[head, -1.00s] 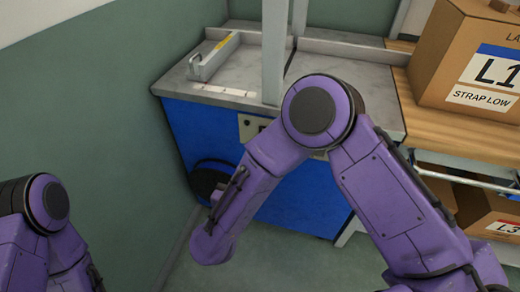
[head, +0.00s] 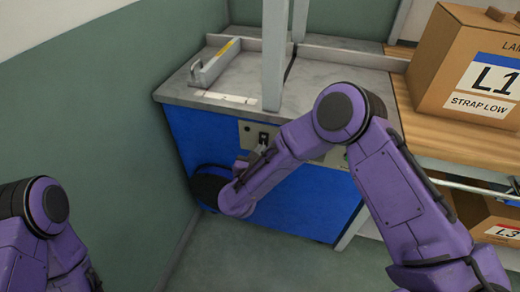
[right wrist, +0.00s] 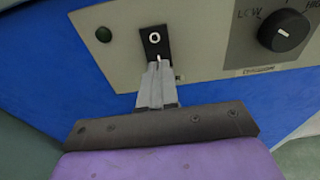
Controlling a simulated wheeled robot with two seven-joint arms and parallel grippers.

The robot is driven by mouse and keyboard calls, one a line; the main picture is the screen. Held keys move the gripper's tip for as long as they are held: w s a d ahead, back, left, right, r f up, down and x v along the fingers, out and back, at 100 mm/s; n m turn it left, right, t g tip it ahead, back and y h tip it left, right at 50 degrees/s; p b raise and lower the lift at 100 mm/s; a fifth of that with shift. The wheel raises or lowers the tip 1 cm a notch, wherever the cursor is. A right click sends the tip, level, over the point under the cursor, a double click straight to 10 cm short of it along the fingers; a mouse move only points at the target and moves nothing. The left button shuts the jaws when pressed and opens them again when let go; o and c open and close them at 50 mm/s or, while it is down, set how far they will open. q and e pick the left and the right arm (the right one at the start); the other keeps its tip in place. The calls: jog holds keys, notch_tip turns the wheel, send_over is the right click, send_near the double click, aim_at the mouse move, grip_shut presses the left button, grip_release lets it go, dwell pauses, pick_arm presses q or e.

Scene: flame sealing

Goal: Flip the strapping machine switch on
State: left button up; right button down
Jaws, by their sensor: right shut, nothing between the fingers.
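The blue strapping machine (head: 300,205) has a grey marble-like top and a beige control panel (head: 247,135) on its front. A black rocker switch (head: 263,138) sits on that panel; in the right wrist view the switch (right wrist: 154,42) shows a white circle mark at its top, and its lower part is partly hidden by my fingertips. My right gripper (right wrist: 158,72) is shut and empty, its tips at the lower half of the switch; I cannot tell if they touch. It also shows in the head view (head: 262,149). My left gripper is out of view.
A cardboard box (head: 470,65) labelled L1 STRAP LOW stands on the wooden table at right. A green wall (head: 85,120) borders the left.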

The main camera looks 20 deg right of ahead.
jog(key=shift+w+d+f, duration=0.1)
jog(key=shift+w+d, duration=0.2)
jog(key=shift+w, duration=0.1)
jog(key=s+a+f+b, duration=0.2)
jog(key=s+a, duration=0.5)
jog(key=s, duration=0.4)
jog(key=shift+s+a+b, duration=0.15)
jog(key=shift+a+b, duration=0.2)
jog(key=shift+b, duration=0.1)
jog(key=shift+r, duration=0.1)
